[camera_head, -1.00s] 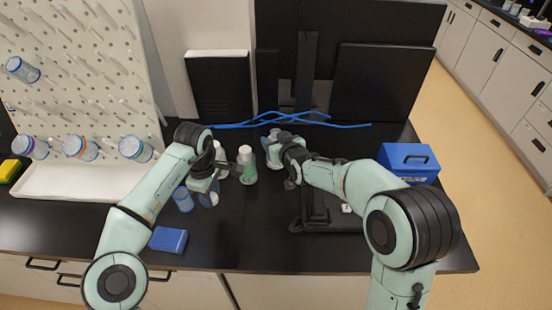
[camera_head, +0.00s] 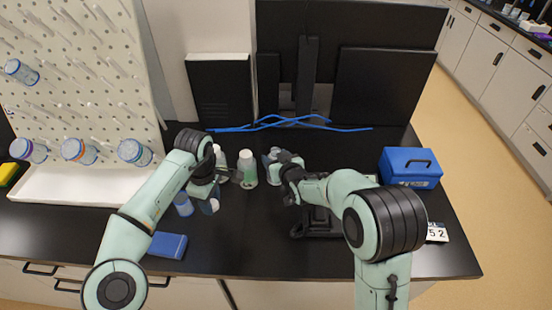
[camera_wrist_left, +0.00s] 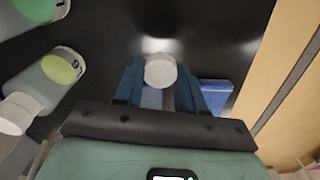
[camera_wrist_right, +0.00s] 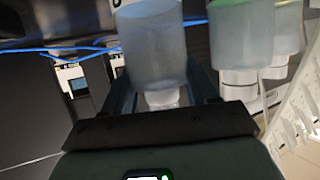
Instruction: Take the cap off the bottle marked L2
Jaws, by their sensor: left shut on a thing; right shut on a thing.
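My left gripper (camera_head: 210,203) is shut on a white round cap (camera_wrist_left: 160,71), which sits between its fingertips above the dark bench; I see no bottle attached to it. My right gripper (camera_head: 281,172) is shut on a clear, bluish bottle (camera_wrist_right: 155,45), also seen in the head view (camera_head: 273,168). The bottle's narrow pale end lies between the fingers in the right wrist view; I cannot tell whether it is capped. Its marking is not legible. A white-capped bottle with a green label (camera_head: 247,170) stands between the grippers, and another (camera_head: 220,158) beside it.
A pegboard (camera_head: 85,75) with several bottles stands at left over a white tray (camera_head: 80,187). Blue tubing (camera_head: 270,124) lies behind. A blue box (camera_head: 410,167) stands at right.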

